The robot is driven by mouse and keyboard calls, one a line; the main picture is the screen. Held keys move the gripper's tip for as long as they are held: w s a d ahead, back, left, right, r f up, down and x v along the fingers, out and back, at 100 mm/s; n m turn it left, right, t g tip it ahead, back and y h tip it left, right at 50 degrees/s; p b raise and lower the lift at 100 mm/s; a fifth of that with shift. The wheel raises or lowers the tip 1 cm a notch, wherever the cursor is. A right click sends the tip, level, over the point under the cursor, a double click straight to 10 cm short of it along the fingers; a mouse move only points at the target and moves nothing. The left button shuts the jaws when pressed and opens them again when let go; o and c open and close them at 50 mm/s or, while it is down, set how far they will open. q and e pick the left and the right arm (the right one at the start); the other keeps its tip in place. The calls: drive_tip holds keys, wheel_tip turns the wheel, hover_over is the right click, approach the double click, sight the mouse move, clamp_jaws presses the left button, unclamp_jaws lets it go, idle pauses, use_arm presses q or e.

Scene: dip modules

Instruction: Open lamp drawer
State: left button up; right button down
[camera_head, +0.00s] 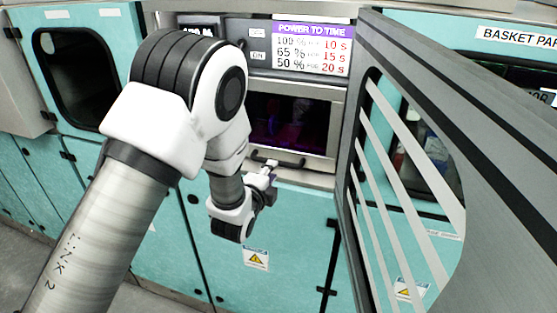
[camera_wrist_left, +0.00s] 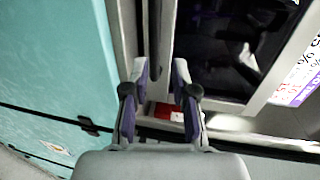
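The lamp drawer front (camera_head: 292,122) is a metal-framed dark window under the power-to-time sign. A dark handle (camera_head: 287,158) shows along its lower edge. The drawer front looks flush with the machine. My left gripper (camera_head: 266,172) is just in front of the lower left part of the drawer, close to the handle; contact cannot be told. In the left wrist view my left gripper (camera_wrist_left: 159,72) has its two purple-padded fingers apart, with the frame edge beyond them. The dark window (camera_wrist_left: 225,50) also shows there. My right gripper is not in view.
A grey door with a striped window (camera_head: 400,190) stands open on the right, close to the drawer. Teal cabinet panels (camera_head: 270,225) lie below and to the left. The power-to-time sign (camera_head: 312,47) is above the drawer. My left arm covers part of the machine's left side.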

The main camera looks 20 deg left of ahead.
use_arm(q)
drive_tip(key=w+p, duration=0.1)
drive_tip(key=w, duration=0.1)
drive_tip(key=w+f+p, duration=0.1)
drive_tip(key=w, duration=0.2)
drive_tip(key=w+f, duration=0.1)
drive_tip(key=w, duration=0.1)
drive_tip(key=shift+w+p, duration=0.25)
drive_tip(key=shift+p, duration=0.15)
drive_tip(key=shift+a+f, duration=0.1)
clamp_jaws()
